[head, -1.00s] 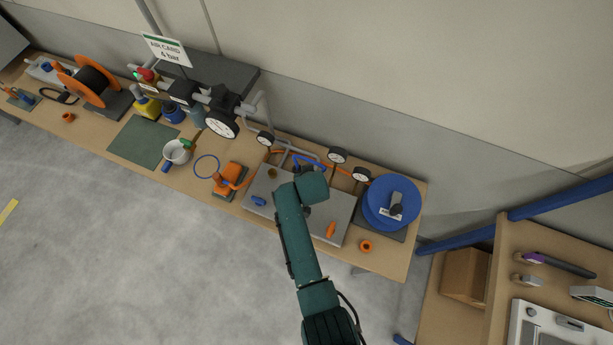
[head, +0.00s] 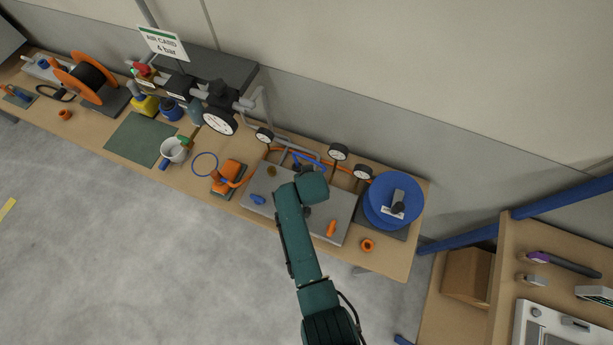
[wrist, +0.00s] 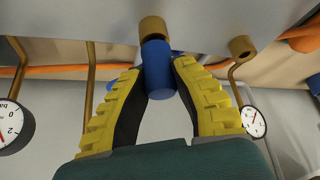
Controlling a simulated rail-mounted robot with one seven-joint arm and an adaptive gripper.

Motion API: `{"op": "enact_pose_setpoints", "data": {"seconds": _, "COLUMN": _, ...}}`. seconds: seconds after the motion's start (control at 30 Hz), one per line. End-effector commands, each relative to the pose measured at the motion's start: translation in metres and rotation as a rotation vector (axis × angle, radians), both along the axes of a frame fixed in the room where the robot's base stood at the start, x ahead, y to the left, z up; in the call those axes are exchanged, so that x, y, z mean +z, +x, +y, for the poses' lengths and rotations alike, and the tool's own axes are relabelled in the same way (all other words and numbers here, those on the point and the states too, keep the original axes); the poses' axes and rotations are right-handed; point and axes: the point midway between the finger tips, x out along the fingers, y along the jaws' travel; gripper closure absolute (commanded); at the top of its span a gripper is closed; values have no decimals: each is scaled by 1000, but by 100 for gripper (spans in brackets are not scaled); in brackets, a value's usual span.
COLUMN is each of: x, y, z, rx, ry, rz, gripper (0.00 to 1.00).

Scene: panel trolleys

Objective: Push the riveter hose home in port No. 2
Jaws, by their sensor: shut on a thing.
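In the wrist view my gripper (wrist: 158,85) has its yellow ridged fingers shut on a blue cylindrical hose end (wrist: 158,68). The top of the hose end meets a brass port (wrist: 153,28) in line with it; I cannot tell how deep it sits. No port number is readable. In the head view a stretch of blue hose (head: 309,159) shows just beyond my arm, which hides the gripper and the port.
A second brass port (wrist: 242,46) stands to the right, empty. Pressure gauges flank the grip, left (wrist: 12,125) and right (wrist: 253,122). Orange hose (wrist: 50,70) runs behind. On the grey panel (head: 345,206) lie a loose blue plug (head: 258,199) and an orange one (head: 331,228).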

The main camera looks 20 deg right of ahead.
Motion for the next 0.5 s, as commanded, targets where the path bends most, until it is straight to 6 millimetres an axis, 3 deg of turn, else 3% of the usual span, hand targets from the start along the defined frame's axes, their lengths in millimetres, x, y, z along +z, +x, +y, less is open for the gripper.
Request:
{"op": "enact_pose_setpoints", "data": {"seconds": 0.13, "x": -5, "y": 0, "z": 0, "rx": 0, "ry": 0, "rz": -1, "gripper": 100}}
{"op": "enact_pose_setpoints", "data": {"seconds": 0.17, "x": -3, "y": 1, "z": 0, "rx": 0, "ry": -1, "rz": -2, "gripper": 70}}
{"op": "enact_pose_setpoints", "data": {"seconds": 0.27, "x": -3, "y": 0, "z": 0, "rx": 0, "ry": -1, "rz": -2, "gripper": 51}}
{"op": "enact_pose_setpoints", "data": {"seconds": 0.5, "x": -4, "y": 0, "z": 0, "rx": 0, "ry": 0, "rz": 0, "gripper": 49}}
